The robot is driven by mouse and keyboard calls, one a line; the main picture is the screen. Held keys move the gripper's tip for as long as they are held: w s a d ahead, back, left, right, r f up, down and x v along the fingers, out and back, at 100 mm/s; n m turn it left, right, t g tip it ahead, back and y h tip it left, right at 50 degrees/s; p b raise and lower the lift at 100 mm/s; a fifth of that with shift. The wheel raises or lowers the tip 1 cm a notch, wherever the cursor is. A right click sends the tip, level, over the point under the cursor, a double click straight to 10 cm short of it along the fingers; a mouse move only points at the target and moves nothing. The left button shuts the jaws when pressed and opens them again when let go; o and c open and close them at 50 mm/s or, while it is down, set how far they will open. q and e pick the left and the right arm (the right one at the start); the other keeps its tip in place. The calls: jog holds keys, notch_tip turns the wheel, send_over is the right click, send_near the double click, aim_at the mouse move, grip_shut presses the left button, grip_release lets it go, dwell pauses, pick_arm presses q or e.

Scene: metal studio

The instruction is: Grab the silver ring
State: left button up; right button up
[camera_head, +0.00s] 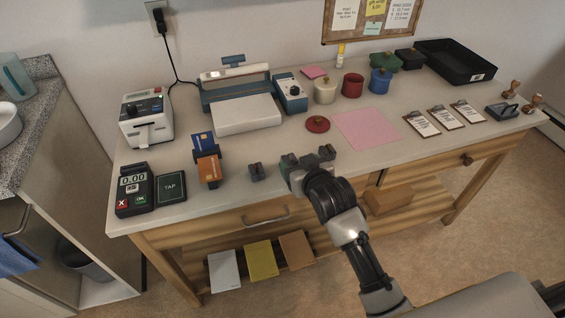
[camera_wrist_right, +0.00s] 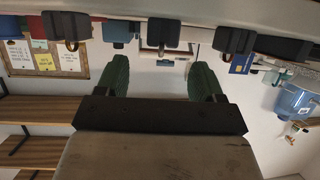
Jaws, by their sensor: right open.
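I cannot make out the silver ring in either view. Three small dark slotted blocks stand along the table's front edge: a left one (camera_head: 256,171), a middle one beside my gripper and a right one (camera_head: 326,152). In the right wrist view, which is upside down, they show as a left block (camera_wrist_right: 67,28), a middle block (camera_wrist_right: 164,36) and a right block (camera_wrist_right: 235,41). My right gripper (camera_head: 299,168) is open and empty at the front edge. Its green fingers (camera_wrist_right: 160,72) are apart, with the middle block ahead between them. My left gripper is not in view.
Left on the table (camera_head: 240,148) are a card terminal (camera_head: 134,190), a card stand (camera_head: 208,168) and a label printer (camera_head: 146,118). A red lid (camera_head: 317,124) and pink sheet (camera_head: 367,128) lie behind the blocks.

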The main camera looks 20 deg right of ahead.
aim_at(291, 156)
jog(key=x, duration=0.7)
jog(key=shift+w+a+r, duration=0.1)
jog(key=shift+w+a, duration=0.05)
jog(key=shift+w, duration=0.15)
jog(key=shift+c, duration=0.5)
jog(key=c, duration=0.9)
jog(key=shift+r, duration=0.1)
